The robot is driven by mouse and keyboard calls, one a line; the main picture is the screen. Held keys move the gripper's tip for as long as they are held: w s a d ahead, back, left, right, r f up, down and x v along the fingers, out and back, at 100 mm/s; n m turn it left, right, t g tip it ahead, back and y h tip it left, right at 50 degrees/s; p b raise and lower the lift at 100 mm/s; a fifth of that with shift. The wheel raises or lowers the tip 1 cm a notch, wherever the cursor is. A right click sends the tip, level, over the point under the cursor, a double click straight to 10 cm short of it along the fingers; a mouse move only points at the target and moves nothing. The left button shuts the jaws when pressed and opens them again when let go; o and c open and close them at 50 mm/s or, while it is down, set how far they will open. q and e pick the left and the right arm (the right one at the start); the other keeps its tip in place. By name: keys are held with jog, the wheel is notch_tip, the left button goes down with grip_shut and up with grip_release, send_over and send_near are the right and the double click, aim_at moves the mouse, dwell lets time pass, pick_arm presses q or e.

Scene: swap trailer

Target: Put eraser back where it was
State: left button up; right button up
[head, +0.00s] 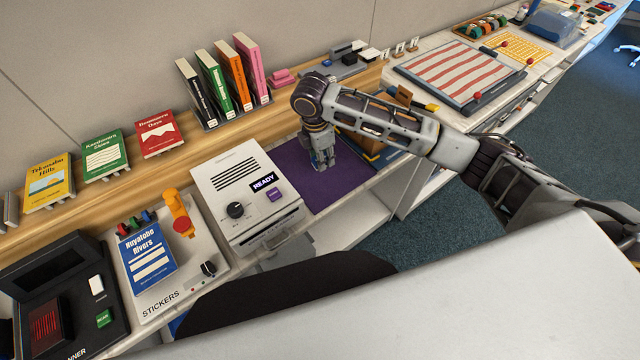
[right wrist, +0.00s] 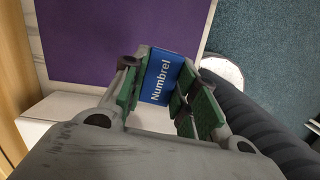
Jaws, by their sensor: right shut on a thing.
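My right gripper (head: 322,163) points down at the purple mat (head: 350,176) in the head view. In the right wrist view the right gripper (right wrist: 161,92) is shut on a blue block (right wrist: 162,76) with white lettering that reads "Numbrel". The block sits between the green finger pads, by the edge of the purple mat (right wrist: 110,45). I cannot tell whether it touches the mat, or whether it is the eraser. Small pink pieces (head: 282,77) lie on the wooden shelf behind. My left gripper is not in view.
A white machine reading "READY" (head: 245,190) stands left of the mat. Upright books (head: 235,75) stand on the shelf behind. A brown box (head: 378,128) is right of the mat, partly behind my arm. A striped board (head: 460,70) lies farther right.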

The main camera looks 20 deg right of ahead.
jog(key=n, duration=0.5)
jog(key=shift+a+f+n+t, duration=0.15)
jog(key=shift+a+n+t, duration=0.2)
jog(key=shift+n+t, duration=0.05)
send_over(321, 184)
jog(key=shift+a+f, duration=0.15)
jog(key=shift+f, duration=1.4)
jog(key=shift+a+f, duration=0.1)
jog(key=shift+f, duration=1.45)
jog(key=shift+f, duration=0.1)
jog(key=shift+s+f, duration=0.1)
jog(key=shift+f, duration=1.7)
jog(key=shift+p, duration=0.3)
jog(key=o, duration=1)
jog(key=shift+f, duration=0.1)
